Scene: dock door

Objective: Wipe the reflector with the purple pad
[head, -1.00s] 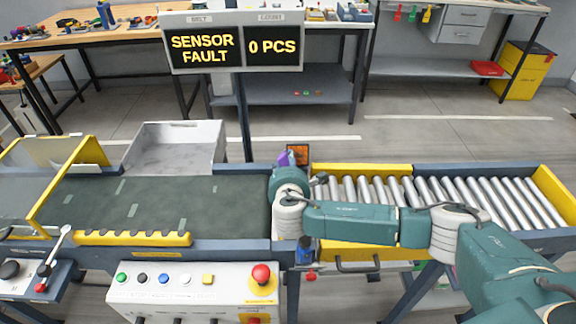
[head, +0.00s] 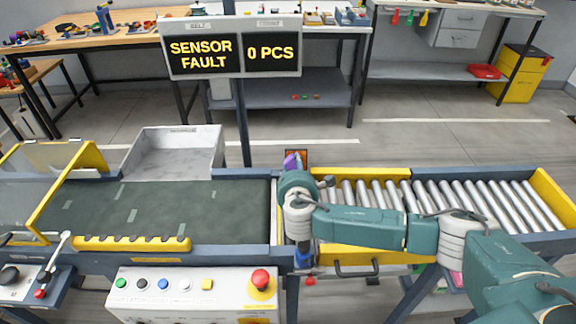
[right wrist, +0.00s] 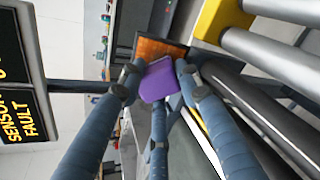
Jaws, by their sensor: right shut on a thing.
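The reflector (head: 302,155) is an orange square in a dark frame at the far side of the conveyor, between belt and rollers. It shows in the right wrist view (right wrist: 150,46) just beyond the pad. My right gripper (right wrist: 160,82) is shut on the purple pad (right wrist: 160,80), which sticks out past its fingertips. In the head view the purple pad (head: 291,162) overlaps the reflector's left part. I cannot tell whether they touch. My right wrist hides the fingers in the head view. My left gripper is not in view.
The display (head: 239,48) reads "SENSOR FAULT" and "0 PCS" on a post behind the conveyor. The dark belt (head: 160,208) is bare to the left. Metal rollers (head: 480,205) lie right, partly under my arm. A control panel (head: 195,290) stands in front.

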